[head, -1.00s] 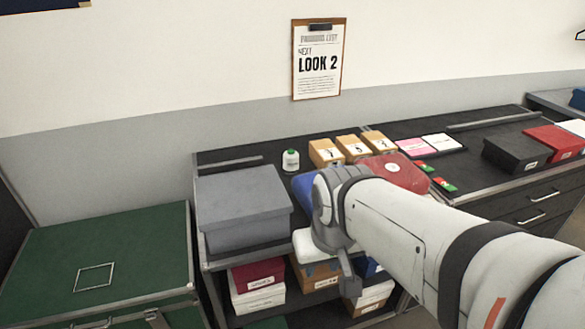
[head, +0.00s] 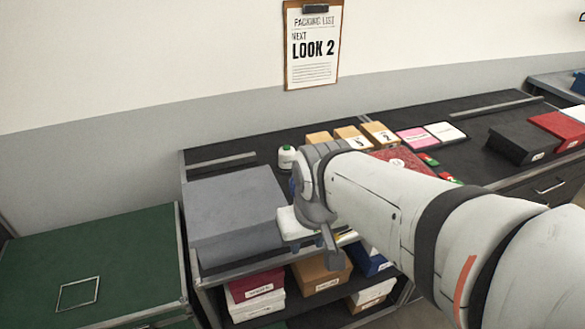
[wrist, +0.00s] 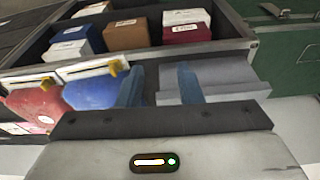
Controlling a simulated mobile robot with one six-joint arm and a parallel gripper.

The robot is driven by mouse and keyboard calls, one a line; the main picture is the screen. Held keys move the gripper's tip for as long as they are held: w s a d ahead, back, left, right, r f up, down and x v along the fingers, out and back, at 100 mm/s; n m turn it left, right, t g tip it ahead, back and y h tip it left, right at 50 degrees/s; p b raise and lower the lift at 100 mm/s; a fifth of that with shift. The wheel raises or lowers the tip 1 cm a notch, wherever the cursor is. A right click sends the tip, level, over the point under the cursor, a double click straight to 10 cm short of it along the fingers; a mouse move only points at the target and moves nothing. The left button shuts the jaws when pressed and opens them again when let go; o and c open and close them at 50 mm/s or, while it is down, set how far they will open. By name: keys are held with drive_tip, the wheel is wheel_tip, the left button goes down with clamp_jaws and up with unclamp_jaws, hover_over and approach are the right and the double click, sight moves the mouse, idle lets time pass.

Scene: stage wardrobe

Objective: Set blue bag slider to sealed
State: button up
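The blue bag (wrist: 90,93) lies at left of centre in the wrist view, with a pale strip (wrist: 92,68) along its upper edge. A yellow slider (wrist: 113,68) sits near the strip's right end; any marks on the strip are too small to read. My gripper (wrist: 160,78) is open and empty. Its fingers are just right of the blue bag, and whether one touches it I cannot tell. In the head view my gripper (head: 322,225) and arm hide almost all of the blue bag.
A red bag (wrist: 32,105) with its own yellow slider (wrist: 46,84) lies beside the blue one. A grey box (head: 235,210) stands left of my gripper. Numbered tan boxes (head: 352,138) stand behind. Boxes (head: 257,290) fill the lower shelf.

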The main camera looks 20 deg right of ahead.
drive_tip(key=w+d+f+g+p, duration=0.1)
drive_tip(key=w+d+f+p, duration=0.1)
drive_tip(key=w+d, duration=0.2)
drive_tip(key=w+d+f+n+p, duration=0.1)
drive_tip(key=w+d+f+p, duration=0.1)
drive_tip(key=w+d, duration=0.2)
drive_tip(key=w+d+f+g+p, duration=0.1)
drive_tip(key=w+d+f+p, duration=0.1)
drive_tip(key=w+d, duration=0.1)
drive_tip(key=shift+w+d+f+g+p, duration=0.3)
drive_tip(key=shift+w+d+p, duration=0.1)
drive_tip(key=shift+w, duration=0.25)
drive_tip(key=shift+d+f, duration=0.15)
drive_tip(key=shift+f, duration=0.15)
wheel_tip(320, 180, down, 8)
drive_tip(key=shift+r, duration=0.2)
clamp_jaws()
